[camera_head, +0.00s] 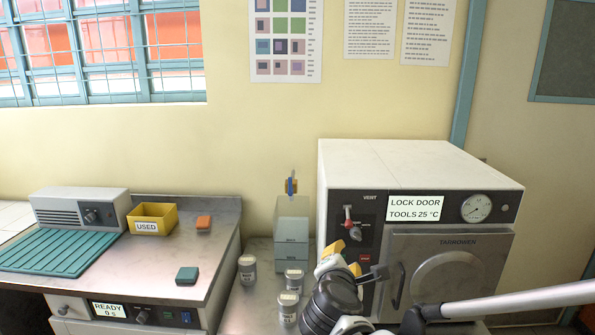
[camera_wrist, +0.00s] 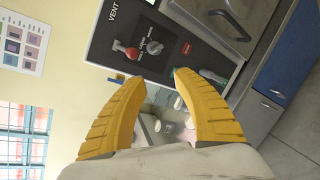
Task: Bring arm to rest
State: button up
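A red-knobbed vent control (camera_head: 348,224) sits on the panel, which also shows beyond the fingers in the wrist view (camera_wrist: 108,75).
Several lidded jars, one here (camera_head: 247,269), stand left of my gripper near a clear box (camera_head: 291,234).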

jog(key=s+d+m+g, duration=0.3)
jog(key=s+d+m, duration=0.4)
jog(key=s+f+m+g+y, duration=0.1)
jog(key=s+f+m+g, duration=0.1)
jog(key=s+m, duration=0.6)
jog(key=s+d+f+m+g+y, duration=0.1)
jog(key=s+f+m+y, duration=0.1)
jog(key=s+m, duration=0.5)
jog(key=shift+s+d+f+m+g+y, duration=0.15)
jog(key=shift+s+f+m+g+y, duration=0.2)
jog(key=shift+s+f, duration=0.3)
jog(key=shift+r, duration=0.1)
jog(key=shift+c, duration=0.4)
